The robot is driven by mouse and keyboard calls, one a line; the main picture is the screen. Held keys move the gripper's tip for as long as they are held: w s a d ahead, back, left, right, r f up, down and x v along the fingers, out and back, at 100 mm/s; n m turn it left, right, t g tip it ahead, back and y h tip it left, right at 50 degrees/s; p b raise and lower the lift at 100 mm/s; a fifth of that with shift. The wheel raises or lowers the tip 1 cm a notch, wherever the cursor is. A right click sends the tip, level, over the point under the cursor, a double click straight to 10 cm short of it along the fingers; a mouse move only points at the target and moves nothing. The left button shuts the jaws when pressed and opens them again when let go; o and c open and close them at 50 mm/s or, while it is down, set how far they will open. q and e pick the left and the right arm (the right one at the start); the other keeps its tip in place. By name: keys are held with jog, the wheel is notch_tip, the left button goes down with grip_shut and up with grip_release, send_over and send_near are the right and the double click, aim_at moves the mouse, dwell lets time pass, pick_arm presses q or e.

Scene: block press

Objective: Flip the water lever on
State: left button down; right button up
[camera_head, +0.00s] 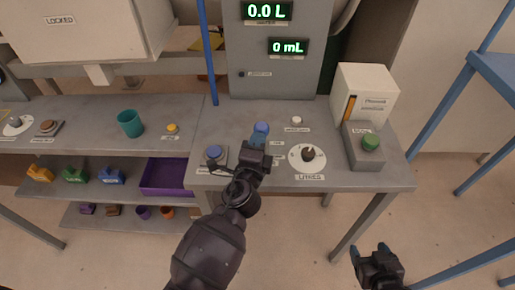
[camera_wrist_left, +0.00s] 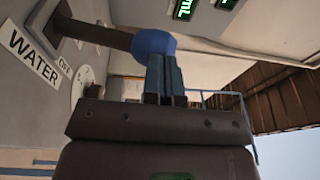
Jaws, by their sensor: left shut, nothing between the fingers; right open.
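The water lever shows in the left wrist view as a dark shaft (camera_wrist_left: 98,32) with a round blue knob (camera_wrist_left: 153,43). The shaft comes out of a panel with a WATER label (camera_wrist_left: 34,58) and a small label that seems to read OFF. In the head view the blue knob (camera_head: 261,128) stands just beyond my left gripper (camera_head: 257,142). My left gripper is shut and empty, its fingertips (camera_wrist_left: 165,72) right at the knob, touching or nearly so. The lever's base is hidden behind the gripper in the head view. My right gripper (camera_head: 370,252) is open and empty, off the table's front right.
Displays above read 0.0 L (camera_head: 267,11) and 0 mL (camera_head: 288,47). A teal cup (camera_head: 130,123) stands to the left.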

aim_at(257, 124)
pick_arm(q)
jog(key=shift+w+r+p, duration=0.25)
jog(key=shift+w+r, duration=0.05)
jog(key=shift+w, duration=0.25)
jog(key=shift+w+r+p, duration=0.2)
jog(key=shift+w+r, duration=0.05)
jog(key=shift+w, duration=0.3)
jog(key=x, duration=0.1)
jog(key=b+x, duration=0.1)
jog(key=x, duration=0.1)
jog(key=a+x, duration=0.1)
jog(key=x, duration=0.1)
jog(key=shift+w+r, duration=0.1)
jog(key=shift+a+b+x, duration=0.2)
jog(key=shift+b+x, duration=0.35)
jog(key=shift+x, duration=0.55)
pick_arm(e)
jog(key=shift+s+f, duration=0.15)
jog(key=shift+f, duration=0.4)
jog(key=shift+r, duration=0.1)
